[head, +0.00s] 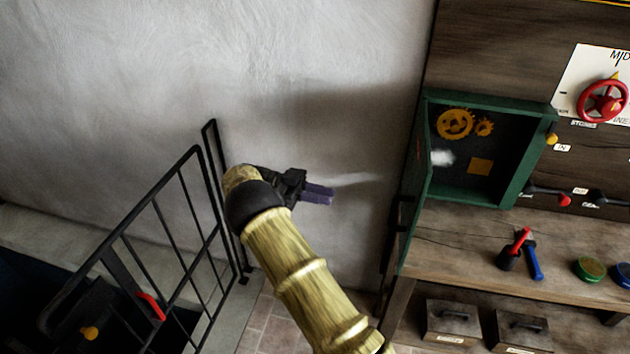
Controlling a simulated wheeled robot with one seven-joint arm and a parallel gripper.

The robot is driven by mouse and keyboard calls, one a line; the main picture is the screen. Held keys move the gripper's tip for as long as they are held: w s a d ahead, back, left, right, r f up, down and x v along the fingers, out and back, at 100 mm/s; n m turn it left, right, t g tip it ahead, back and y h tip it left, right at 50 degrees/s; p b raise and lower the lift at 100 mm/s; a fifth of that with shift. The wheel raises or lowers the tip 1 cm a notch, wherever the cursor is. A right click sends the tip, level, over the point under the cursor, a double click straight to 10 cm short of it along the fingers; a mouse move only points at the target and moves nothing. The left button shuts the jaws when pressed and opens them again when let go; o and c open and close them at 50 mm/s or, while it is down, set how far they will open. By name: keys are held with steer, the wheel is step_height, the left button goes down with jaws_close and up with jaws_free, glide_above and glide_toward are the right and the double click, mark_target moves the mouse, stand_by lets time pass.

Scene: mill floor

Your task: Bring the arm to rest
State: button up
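My gripper (318,194) is at the end of my brass-coloured arm, in the middle of the head view. It points right, in front of the grey wall and over the gap between the black railing and the workbench. Its purple-grey fingers lie close together in this view, and I cannot tell whether they are apart or closed. I see nothing held at their tips. The arm reaches up and left from the bottom of the picture.
A black railing gate (165,215) with a red handle (152,306) stands left. Right is a wooden workbench (455,240) with a green cabinet (545,150), its door (412,205) open, holding yellow gears (455,123). A red wheel (603,101) is on the panel. Red and blue-handled tools stand on the bench.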

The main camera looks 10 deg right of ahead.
steer(key=w+d+r+n+t+y, duration=0.2)
steer(key=w+d+r+n+t, duration=0.9)
steer(key=t, duration=0.8)
steer(key=s+a+f+n+y, duration=0.6)
steer(key=s+a+n+y, duration=0.3)
steer(key=s+y, duration=0.25)
steer(key=s+f+n+g+y, duration=0.1)
steer(key=s+f+n+g, duration=0.1)
steer(key=s, duration=0.9)
steer(key=s+a+f+n+g+y, duration=0.1)
steer(key=s+f+g, duration=0.2)
steer(key=s, duration=0.7)
steer(key=shift+s+f+n+g+p, duration=0.25)
steer(key=shift+s+n+g+p, duration=0.15)
steer(key=shift+g, duration=0.8)
steer(key=shift+w, duration=0.1)
